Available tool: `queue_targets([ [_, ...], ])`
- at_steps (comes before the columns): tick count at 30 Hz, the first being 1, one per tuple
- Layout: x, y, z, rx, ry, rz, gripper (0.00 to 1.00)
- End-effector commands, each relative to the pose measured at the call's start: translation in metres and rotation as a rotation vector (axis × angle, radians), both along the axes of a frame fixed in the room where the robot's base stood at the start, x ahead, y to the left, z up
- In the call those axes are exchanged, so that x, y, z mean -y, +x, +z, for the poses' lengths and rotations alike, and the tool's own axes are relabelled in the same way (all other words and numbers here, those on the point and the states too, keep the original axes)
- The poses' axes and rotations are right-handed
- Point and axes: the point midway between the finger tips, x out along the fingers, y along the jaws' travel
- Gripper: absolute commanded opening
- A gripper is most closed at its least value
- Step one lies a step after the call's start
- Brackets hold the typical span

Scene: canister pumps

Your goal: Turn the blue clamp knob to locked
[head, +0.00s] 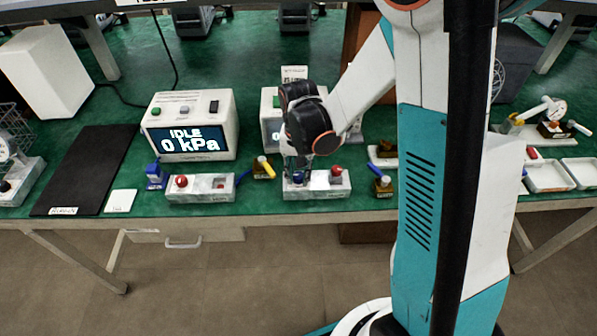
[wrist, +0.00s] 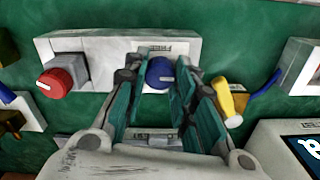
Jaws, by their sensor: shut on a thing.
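In the head view my gripper (head: 299,170) reaches down onto the left part of the block (head: 318,190) and mostly hides the knob.
A red knob (wrist: 57,83) is on the same block. A yellow-handled valve (wrist: 229,98) stands close beside my fingers. A display box (head: 190,125) reads "IDLE 0 kPa". Another block with a red knob (head: 181,181) stands to the left. The table's front edge is near.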

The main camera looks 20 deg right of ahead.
Motion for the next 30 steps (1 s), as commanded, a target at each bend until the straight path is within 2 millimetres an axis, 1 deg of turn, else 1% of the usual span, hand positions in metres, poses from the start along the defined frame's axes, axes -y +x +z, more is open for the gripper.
queue_targets([
  [9, 0.000, 0.000, 0.000, -0.001, 0.001, -0.001, 0.01],
  [10, 0.000, 0.000, 0.000, -0.001, 0.001, -0.001, 0.29],
  [11, 0.000, 0.000, 0.000, -0.001, 0.001, -0.001, 0.36],
  [12, 0.000, 0.000, 0.000, -0.001, 0.001, -0.001, 0.45],
  [23, 0.000, 0.000, 0.001, 0.000, 0.000, -0.001, 0.46],
  [26, 0.000, 0.000, 0.006, 0.000, 0.000, 0.000, 0.46],
  [30, 0.000, 0.000, 0.023, 0.000, 0.000, 0.000, 0.46],
])
